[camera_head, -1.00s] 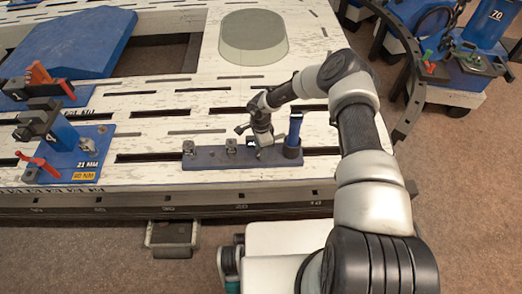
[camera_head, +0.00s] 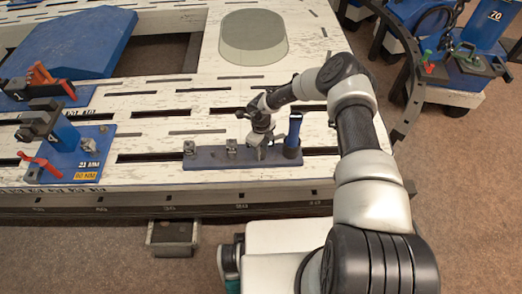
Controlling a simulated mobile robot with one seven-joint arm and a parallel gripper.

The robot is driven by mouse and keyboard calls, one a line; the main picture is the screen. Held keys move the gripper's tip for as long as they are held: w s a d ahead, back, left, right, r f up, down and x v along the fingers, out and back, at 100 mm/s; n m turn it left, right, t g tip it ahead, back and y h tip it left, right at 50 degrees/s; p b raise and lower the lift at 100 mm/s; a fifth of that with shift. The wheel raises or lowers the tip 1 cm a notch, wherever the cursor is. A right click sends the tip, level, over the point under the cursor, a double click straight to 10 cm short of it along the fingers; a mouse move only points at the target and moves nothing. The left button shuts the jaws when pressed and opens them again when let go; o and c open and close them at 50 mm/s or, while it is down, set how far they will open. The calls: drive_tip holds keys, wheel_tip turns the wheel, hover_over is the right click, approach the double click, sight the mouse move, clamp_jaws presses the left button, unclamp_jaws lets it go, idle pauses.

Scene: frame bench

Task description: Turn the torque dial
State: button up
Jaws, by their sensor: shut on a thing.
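A dark blue-grey rail (camera_head: 222,163) lies on the front part of the white slotted bench. Small metal blocks (camera_head: 189,147) stand on its left half. My gripper (camera_head: 260,152) points down onto the rail, just left of the blue cylinder. Its fingers are closed low over the rail, and the part between them is mostly hidden. I cannot make out the torque dial clearly, nor its markings.
A blue plate with a clamp and red lever (camera_head: 75,160) stands at the left. A blue ramp-like block (camera_head: 70,42) and a grey-green oval pad (camera_head: 253,35) lie farther back. An open drawer-like box (camera_head: 172,238) sits below the front edge. Blue equipment stands at the right.

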drive_tip(key=m, duration=0.6)
drive_tip(key=shift+m+p, duration=0.35)
drive_tip(key=shift+m, duration=0.05)
idle(0.4)
drive_tip(key=o, duration=1.1)
drive_tip(key=shift+c, duration=0.2)
wheel_tip(320, 180, up, 17)
drive_tip(key=p, duration=0.4)
drive_tip(key=shift+r, duration=0.2)
